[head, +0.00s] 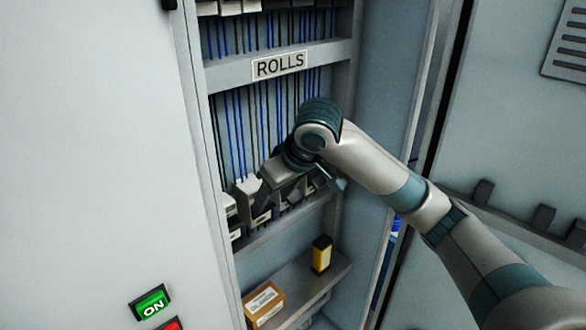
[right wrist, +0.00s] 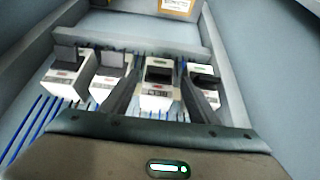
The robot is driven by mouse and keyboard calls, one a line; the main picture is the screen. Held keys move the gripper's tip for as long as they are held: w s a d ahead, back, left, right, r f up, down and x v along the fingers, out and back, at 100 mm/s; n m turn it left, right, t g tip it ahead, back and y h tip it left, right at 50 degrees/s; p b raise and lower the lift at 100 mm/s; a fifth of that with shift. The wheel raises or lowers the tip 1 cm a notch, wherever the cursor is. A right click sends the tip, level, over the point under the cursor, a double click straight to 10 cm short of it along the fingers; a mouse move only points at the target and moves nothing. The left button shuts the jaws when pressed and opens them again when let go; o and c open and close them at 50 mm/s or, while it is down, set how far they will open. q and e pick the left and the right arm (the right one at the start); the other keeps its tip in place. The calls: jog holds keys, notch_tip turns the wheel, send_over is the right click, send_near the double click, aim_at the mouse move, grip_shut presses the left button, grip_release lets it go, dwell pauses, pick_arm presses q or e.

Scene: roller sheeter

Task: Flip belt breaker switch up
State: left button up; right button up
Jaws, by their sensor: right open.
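A row of white breakers with dark switch levers sits in the open cabinet, on the row below the ROLLS sign (head: 280,65). In the right wrist view, one breaker (right wrist: 157,101) with a green mark stands between the fingers of my open right gripper (right wrist: 160,78). The two breakers to its left (right wrist: 66,80) (right wrist: 110,78) show red marks. Another breaker (right wrist: 205,88) stands partly behind the right finger. Their labels are too small to read, so I cannot tell which is the belt breaker. In the head view my right gripper (head: 285,187) covers part of the row. My left gripper is out of view.
A shelf (head: 290,290) below the breakers holds a cardboard box (head: 264,304) and a yellow and black item (head: 321,254). Blue and black wires (head: 240,125) run above the row. The cabinet side walls bound the space. A green ON button (head: 151,302) is on the left panel.

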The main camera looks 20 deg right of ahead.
jog(key=b+v, duration=0.2)
jog(key=v, duration=1.1)
jog(key=shift+b, duration=0.4)
